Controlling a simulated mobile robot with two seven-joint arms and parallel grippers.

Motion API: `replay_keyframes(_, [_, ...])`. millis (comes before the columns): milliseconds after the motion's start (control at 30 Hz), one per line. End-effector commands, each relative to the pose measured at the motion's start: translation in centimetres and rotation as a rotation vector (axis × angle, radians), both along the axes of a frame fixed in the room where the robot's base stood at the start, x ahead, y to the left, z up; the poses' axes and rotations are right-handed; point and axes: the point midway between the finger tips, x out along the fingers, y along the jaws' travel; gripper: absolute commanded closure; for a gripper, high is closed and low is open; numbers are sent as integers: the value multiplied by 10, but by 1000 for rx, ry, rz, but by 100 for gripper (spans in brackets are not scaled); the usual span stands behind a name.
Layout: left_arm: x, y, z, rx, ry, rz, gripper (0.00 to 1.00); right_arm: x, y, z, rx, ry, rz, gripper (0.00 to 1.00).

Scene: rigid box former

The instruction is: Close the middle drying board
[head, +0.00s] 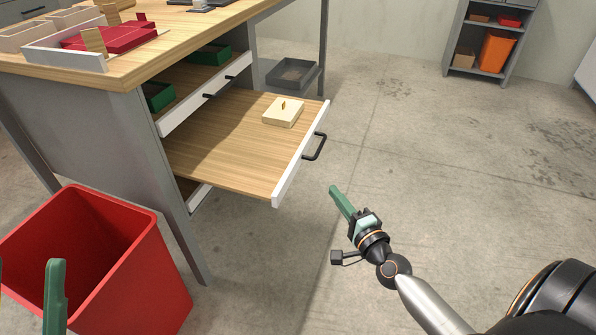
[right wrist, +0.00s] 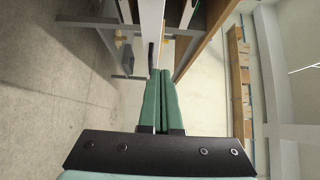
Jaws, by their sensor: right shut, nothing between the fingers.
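The middle drying board (head: 225,140) is a wooden shelf with a white front edge, pulled well out of the grey workbench. Its black handle (head: 316,147) is on the front edge. A pale lidded box (head: 284,111) lies on the board near its far front corner. My right gripper (head: 334,190) has green fingers, shut and empty, in the air in front of the board and apart from the handle. In the right wrist view the shut fingers (right wrist: 161,100) point toward the white front edge. Only a green finger (head: 55,290) of my left gripper shows at the lower left; its state is unclear.
A red bin (head: 95,250) stands at the lower left beside the bench. An upper board (head: 205,94) holding green trays is pulled out slightly. Another white board edge (head: 199,198) shows below. The floor to the right is clear, with a grey shelf (head: 452,45) at the back.

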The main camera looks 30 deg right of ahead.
Motion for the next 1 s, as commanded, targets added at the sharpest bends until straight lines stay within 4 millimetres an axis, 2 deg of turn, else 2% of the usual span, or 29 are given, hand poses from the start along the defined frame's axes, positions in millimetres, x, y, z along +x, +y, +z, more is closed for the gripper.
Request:
replay_keyframes(500, [1,0,-4,2,3,1,50,88,-6,1,1,-2,1,100])
replay_keyframes(600, [1,0,-1,2,3,1,50,100,6,1,4,0,2,100])
replay_keyframes(800, [1,0,-1,1,4,1,50,114,18,0,0,1,2,100])
replay_keyframes(1000, [1,0,-1,1,3,1,50,117,21,0,-2,2,3,100])
